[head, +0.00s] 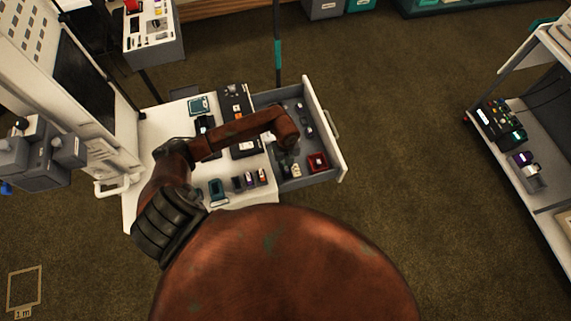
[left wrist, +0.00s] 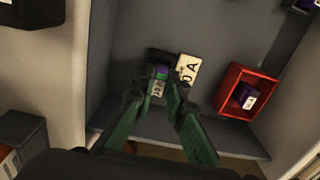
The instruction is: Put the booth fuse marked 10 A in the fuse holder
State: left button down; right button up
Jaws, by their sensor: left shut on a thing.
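My left gripper (head: 287,156) reaches down into the open drawer (head: 331,134). In the left wrist view its green fingers (left wrist: 168,88) are shut on a small purple fuse (left wrist: 161,71) with a green band. A white label (left wrist: 157,88) sits by the fingertips; its figures are hard to read. A dark block, possibly the fuse holder (left wrist: 158,56), lies right behind the fuse; I cannot tell whether the fuse is seated in it. A white plate (left wrist: 188,70) ending in "0 A" lies beside the fingers; its first figure is unclear. My right gripper is not in view.
A red tray (left wrist: 233,73) with another purple, white-labelled piece (left wrist: 247,96) stands right of the fingers, near the drawer wall. Several small fuse-like pieces (head: 250,180) stand on the white counter (head: 150,128). A shelf cart (head: 541,133) stands far right; open floor lies between.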

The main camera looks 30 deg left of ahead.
pick_arm(q)
jog(key=shift+f, duration=0.2)
jog(key=shift+f, duration=0.3)
dwell(0.6)
jog(key=shift+f, duration=0.35)
jog(key=c, duration=2.1)
grip_release()
jog(key=shift+o, duration=1.1)
